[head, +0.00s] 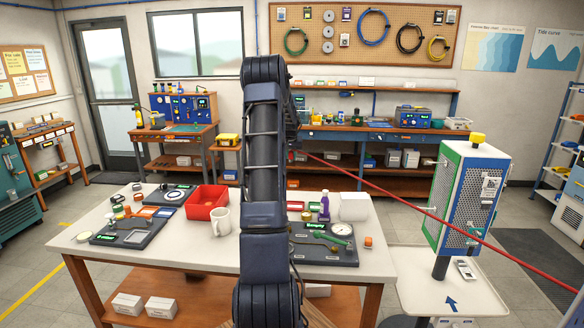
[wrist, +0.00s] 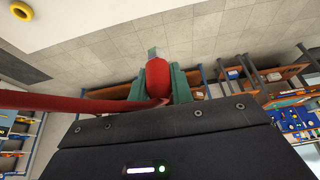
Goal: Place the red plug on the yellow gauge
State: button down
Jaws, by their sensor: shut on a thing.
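My gripper shows in the wrist view (wrist: 157,82), its green fingers shut on the red plug (wrist: 157,75), with a grey tip pointing away. A red cable (wrist: 60,102) runs from the plug to the left. In the head view my own arm hides the gripper and plug; the red cable (head: 400,197) stretches from behind it down to the right. I cannot identify the yellow gauge for certain. A yellow ring (wrist: 21,12) shows on a pale surface in the wrist view, well apart from the plug. A round pale disc (head: 84,237) lies on the table's left.
The white table (head: 190,262) holds a red bin (head: 206,201), a mug (head: 221,221), a purple bottle (head: 325,206) and a dark panel with a white dial (head: 342,229). A perforated cabinet (head: 468,200) with a yellow cap (head: 477,138) stands right. The table's front middle is clear.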

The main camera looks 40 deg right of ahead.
jog(key=shift+s+r, duration=0.25)
jog(key=shift+r, duration=0.2)
jog(key=s+a+r, duration=0.3)
jog(key=s, duration=0.7)
jog(key=m, duration=0.2)
send_over(307, 213)
jog(key=shift+g, duration=0.3)
notch_tip(307, 213, down, 20)
jog(key=shift+w+f, duration=0.1)
jog(key=c, duration=1.2)
grip_release()
jog(key=shift+f, duration=0.1)
jog(key=shift+c, duration=0.2)
jog(key=shift+d, duration=0.1)
